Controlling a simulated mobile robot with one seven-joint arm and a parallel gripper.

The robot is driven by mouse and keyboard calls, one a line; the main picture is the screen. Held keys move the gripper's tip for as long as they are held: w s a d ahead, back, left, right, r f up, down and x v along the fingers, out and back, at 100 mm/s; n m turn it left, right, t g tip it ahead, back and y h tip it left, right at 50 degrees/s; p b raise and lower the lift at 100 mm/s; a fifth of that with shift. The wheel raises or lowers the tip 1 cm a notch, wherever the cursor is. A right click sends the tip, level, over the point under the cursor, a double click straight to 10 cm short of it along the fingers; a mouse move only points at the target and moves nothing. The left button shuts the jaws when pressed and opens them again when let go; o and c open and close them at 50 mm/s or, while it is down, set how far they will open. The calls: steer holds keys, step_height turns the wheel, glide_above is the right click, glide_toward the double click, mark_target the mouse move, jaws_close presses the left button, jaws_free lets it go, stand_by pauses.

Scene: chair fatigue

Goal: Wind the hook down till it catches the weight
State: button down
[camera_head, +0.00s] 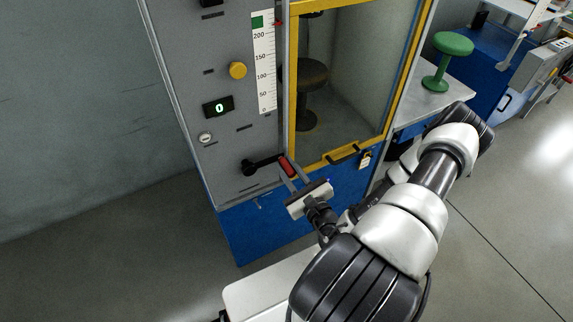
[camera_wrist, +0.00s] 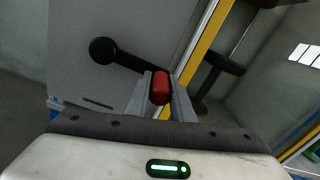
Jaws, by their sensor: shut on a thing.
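A black crank (camera_head: 258,164) with a red handle (camera_head: 287,166) sits low on the grey front panel of the test machine (camera_head: 215,100). In the wrist view the crank arm (camera_wrist: 127,61) runs from its round hub at the left to the red handle (camera_wrist: 160,87). My gripper (camera_head: 291,178) is shut on the red handle, with one finger on each side of it; its fingers also show in the wrist view (camera_wrist: 161,95). A height scale (camera_head: 264,62) marked up to 200 has a small red pointer near its top. The hook and the weight cannot be made out.
A yellow-framed window (camera_head: 340,85) shows a dark stool (camera_head: 308,90) inside the machine. The panel carries a yellow knob (camera_head: 238,70) and a display (camera_head: 218,106) reading 0. A padlock (camera_head: 365,160) hangs below the window. A green stool (camera_head: 447,60) stands on a bench at right.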

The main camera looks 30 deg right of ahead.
steer(key=shift+r, duration=0.3)
steer(key=c, duration=1.7)
jaws_free()
steer(key=shift+o, duration=0.8)
steer(key=shift+s+f, duration=0.1)
